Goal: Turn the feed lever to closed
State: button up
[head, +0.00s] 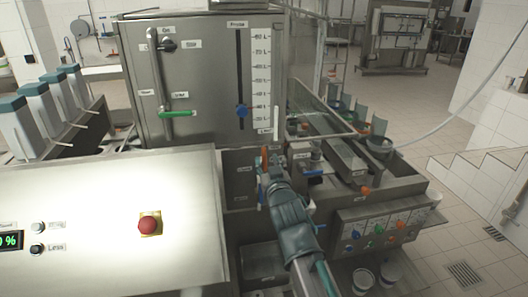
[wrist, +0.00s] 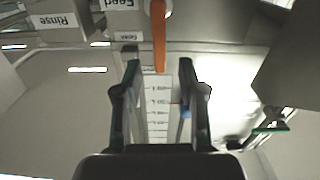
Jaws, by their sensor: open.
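The feed lever (wrist: 159,38) is an orange bar under an upside-down "Feed" label (wrist: 122,4) at the top of the wrist view. An orange piece, likely the same lever, shows in the head view (head: 264,157) below the cabinet. My gripper (wrist: 159,72) is open, with one dark finger on each side of the lever's end in the picture. No touch shows, and I cannot tell the gap in depth. A small label that seems to read "Open" (wrist: 126,36) is beside the lever. In the head view my gripper (head: 270,165) partly hides the lever.
The steel cabinet (head: 200,110) behind carries a green-handled lever (head: 174,114) and a blue slider knob (head: 241,111). A "Rinse" label (wrist: 54,21) is beside the feed label. A blue handle (head: 314,173) is right of my gripper. The control console (head: 100,200) with a red button (head: 149,224) is left.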

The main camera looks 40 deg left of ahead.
aim_at(264, 155)
jog(key=p+x, duration=0.1)
jog(key=x, duration=0.4)
jog(key=shift+c, duration=0.3)
grip_shut()
